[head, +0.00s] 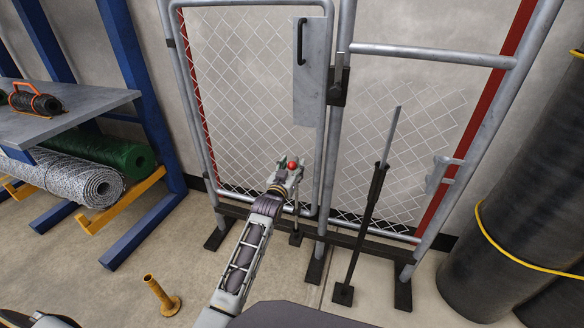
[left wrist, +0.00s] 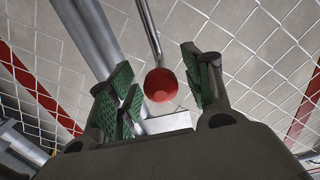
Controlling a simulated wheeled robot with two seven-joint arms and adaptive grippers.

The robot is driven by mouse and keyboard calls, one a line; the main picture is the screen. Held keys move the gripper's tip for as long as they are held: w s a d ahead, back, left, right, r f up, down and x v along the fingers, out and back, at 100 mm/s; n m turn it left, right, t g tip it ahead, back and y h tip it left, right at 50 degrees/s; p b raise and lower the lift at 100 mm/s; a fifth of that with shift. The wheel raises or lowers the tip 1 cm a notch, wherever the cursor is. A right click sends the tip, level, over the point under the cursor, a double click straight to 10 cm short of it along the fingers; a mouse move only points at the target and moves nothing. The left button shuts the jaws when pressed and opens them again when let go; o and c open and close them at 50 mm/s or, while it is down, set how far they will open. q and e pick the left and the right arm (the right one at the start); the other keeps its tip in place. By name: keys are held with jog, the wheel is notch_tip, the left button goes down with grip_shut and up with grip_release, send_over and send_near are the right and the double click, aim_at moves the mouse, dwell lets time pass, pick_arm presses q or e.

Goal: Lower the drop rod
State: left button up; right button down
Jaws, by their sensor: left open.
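The drop rod is a thin metal rod with a red ball knob (head: 293,165), low on the chain-link gate (head: 255,90). The knob also shows large in the left wrist view (left wrist: 160,85), with the rod (left wrist: 149,28) running up from it in the picture. My left gripper (head: 288,171) is open at the knob. Its green-padded fingers stand on both sides of the knob in the left wrist view, with gaps visible; I cannot tell how deep the knob sits between them. My gripper and arm hide part of the rod in the head view. My right gripper is not in view.
A latch plate with a black handle (head: 301,42) is higher on the gate. A dark leaning post (head: 366,215) stands right of my gripper. Large black rolls (head: 515,200) stand far right. A rack (head: 147,80) with mesh rolls is left. A yellow floor post (head: 160,294) stands front left.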

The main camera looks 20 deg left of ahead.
pick_arm(q)
jog(key=shift+s, duration=0.15)
jog(key=s, duration=1.1)
jog(key=shift+s+a, duration=0.2)
jog(key=shift+s, duration=0.15)
dwell(0.3)
dwell(0.5)
